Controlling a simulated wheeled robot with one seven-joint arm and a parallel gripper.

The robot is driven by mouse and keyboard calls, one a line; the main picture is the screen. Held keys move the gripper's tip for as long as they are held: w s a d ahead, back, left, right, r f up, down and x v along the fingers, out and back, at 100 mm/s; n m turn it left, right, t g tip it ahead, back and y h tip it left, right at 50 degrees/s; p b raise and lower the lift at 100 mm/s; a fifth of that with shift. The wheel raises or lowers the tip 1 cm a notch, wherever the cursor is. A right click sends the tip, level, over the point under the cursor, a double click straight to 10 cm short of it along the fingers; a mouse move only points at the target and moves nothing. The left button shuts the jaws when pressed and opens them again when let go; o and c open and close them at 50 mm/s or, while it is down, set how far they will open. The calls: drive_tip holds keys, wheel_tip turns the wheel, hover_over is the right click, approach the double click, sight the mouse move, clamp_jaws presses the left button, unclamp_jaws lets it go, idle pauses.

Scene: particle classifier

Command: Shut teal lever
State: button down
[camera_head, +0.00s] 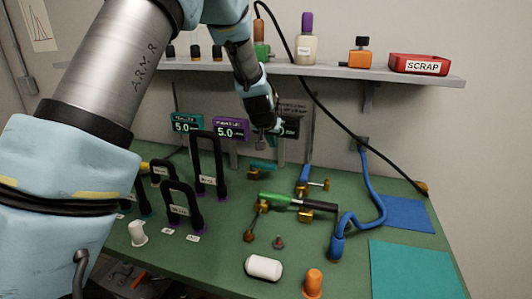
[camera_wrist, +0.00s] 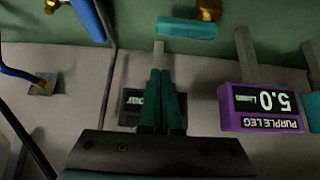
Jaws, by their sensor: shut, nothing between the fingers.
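The teal lever (camera_head: 263,166) lies roughly level across a brass valve body (camera_head: 255,175) near the back of the green bench. In the wrist view the teal lever (camera_wrist: 187,28) is at the top, with brass (camera_wrist: 208,10) beside its right end. My gripper (camera_head: 262,146) is just above and behind the lever in the head view, with a gap visible. In the wrist view my gripper (camera_wrist: 162,72) has its fingers together and empty, pointing up the picture, below and left of the lever. I cannot tell the exact height between them.
A purple display (camera_wrist: 262,108) reading 5.0 stands close to my gripper, and a dark display (camera_wrist: 133,106) is partly hidden behind the fingers. A green-handled valve (camera_head: 282,200), blue valve (camera_head: 304,178) and blue hose (camera_head: 375,190) are nearby. A shelf (camera_head: 330,72) overhangs behind.

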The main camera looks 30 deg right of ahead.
sight(263, 168)
drive_tip(key=shift+w+d, duration=0.15)
drive_tip(key=shift+w, duration=0.15)
drive_tip(key=shift+w+d+f, duration=0.1)
drive_tip(key=shift+w, duration=0.05)
drive_tip(key=p+x, duration=0.3)
drive_tip(key=x, duration=0.6)
drive_tip(key=shift+f, duration=0.1)
drive_tip(key=shift+s+a+f+p, duration=0.1)
drive_tip(key=shift+s+a+p, duration=0.95)
drive_tip(key=shift+s+a, duration=0.25)
drive_tip(key=shift+s, duration=0.1)
drive_tip(key=shift+f+b, duration=0.15)
drive_tip(key=shift+b, duration=0.35)
